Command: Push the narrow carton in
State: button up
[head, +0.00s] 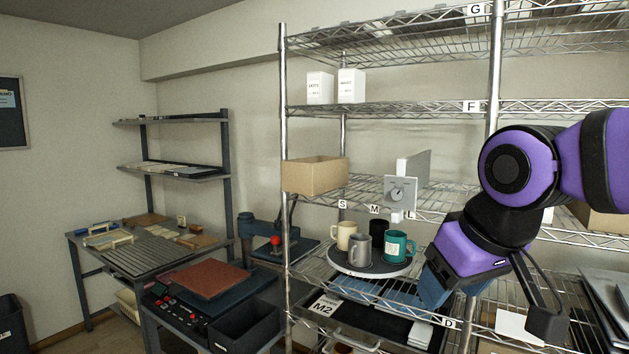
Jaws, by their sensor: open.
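My gripper (495,300) is at the lower right, well below and right of the white cartons, open and touching neither. One dark finger shows clearly; the other side is hard to make out.
A shelf upright (492,90) stands between my arm and the white cartons. Shelf F is clear right of them.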

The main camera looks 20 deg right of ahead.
aim_at(313, 176)
jog(key=i+j+z, duration=0.1)
jog(key=i+j, duration=0.55)
jog(key=i+j+z, duration=0.15)
jog(key=i+j, duration=0.15)
jog(key=i+j+z, duration=0.1)
jog(key=i+j, duration=0.2)
jog(key=j, duration=0.15)
jog(key=i+j+z, duration=0.1)
jog(key=i+j, duration=0.15)
jog(key=j, duration=0.2)
jog(key=i+j, duration=0.25)
jog(key=j, duration=0.15)
jog(key=i+j+z, duration=0.15)
jog(key=i+j, duration=0.15)
jog(key=j, duration=0.15)
jog(key=i+j+z, duration=0.1)
jog(key=j, duration=0.35)
jog(key=i, duration=0.1)
